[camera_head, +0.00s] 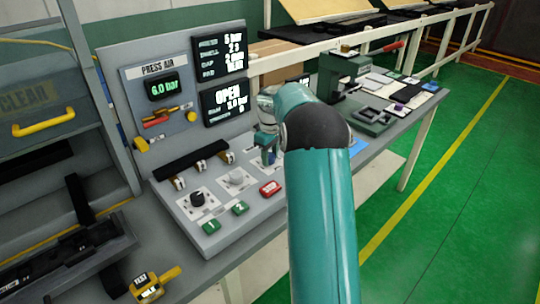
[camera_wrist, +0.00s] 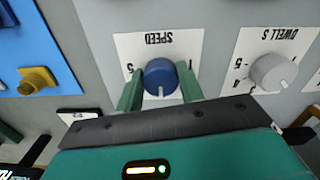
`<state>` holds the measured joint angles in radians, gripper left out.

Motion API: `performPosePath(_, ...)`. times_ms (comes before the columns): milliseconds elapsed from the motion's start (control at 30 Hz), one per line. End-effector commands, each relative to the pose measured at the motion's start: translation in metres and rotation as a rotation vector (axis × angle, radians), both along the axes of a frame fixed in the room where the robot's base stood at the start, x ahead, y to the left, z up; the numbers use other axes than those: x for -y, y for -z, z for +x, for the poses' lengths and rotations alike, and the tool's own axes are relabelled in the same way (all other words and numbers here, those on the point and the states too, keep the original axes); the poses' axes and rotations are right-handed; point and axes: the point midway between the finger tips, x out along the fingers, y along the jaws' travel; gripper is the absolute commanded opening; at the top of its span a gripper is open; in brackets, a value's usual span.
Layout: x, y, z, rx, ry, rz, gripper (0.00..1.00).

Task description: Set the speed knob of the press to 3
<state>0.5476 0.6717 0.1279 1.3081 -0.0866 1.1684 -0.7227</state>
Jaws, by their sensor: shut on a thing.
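The speed knob (camera_wrist: 160,77) is blue and sits on a white plate marked SPEED (camera_wrist: 126,45), which appears upside down in the wrist view. A 5 shows left of the knob and a 1 right of it. A pale pointer mark on the knob faces the bottom of the picture; the numbers there are hidden by my gripper. My gripper (camera_wrist: 161,92) has one green finger on each side of the knob and is shut on it. In the head view my gripper (camera_head: 268,152) is at the far end of the knob row, where my arm largely hides the knob.
The grey dwell knob (camera_wrist: 273,72) is close beside the right finger. The head view also shows a black knob (camera_head: 197,199), green buttons (camera_head: 240,208) and a red button (camera_head: 270,188) on the press panel. A yellow knob (camera_wrist: 37,80) lies left in the wrist view.

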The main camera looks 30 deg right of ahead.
Motion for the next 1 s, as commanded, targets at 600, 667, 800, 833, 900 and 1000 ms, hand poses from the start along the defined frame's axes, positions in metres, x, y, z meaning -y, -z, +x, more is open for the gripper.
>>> performPosePath(600, 0.0001, -0.0022, 0.0016, 0.006, -0.027, -0.002, 0.53)
performPosePath(667, 0.0001, -0.0018, 0.0013, 0.005, -0.027, -0.002, 0.59)
performPosePath(800, 0.0, -0.0011, 0.0009, 0.003, -0.026, -0.001, 0.59)
performPosePath(833, 0.0, -0.001, 0.0009, 0.003, -0.026, -0.001, 0.59)
performPosePath(900, 0.0001, -0.0012, 0.0007, 0.003, -0.026, -0.001, 0.59)
performPosePath(1000, 0.0002, -0.0051, 0.0008, 0.003, -0.026, -0.001, 0.59)
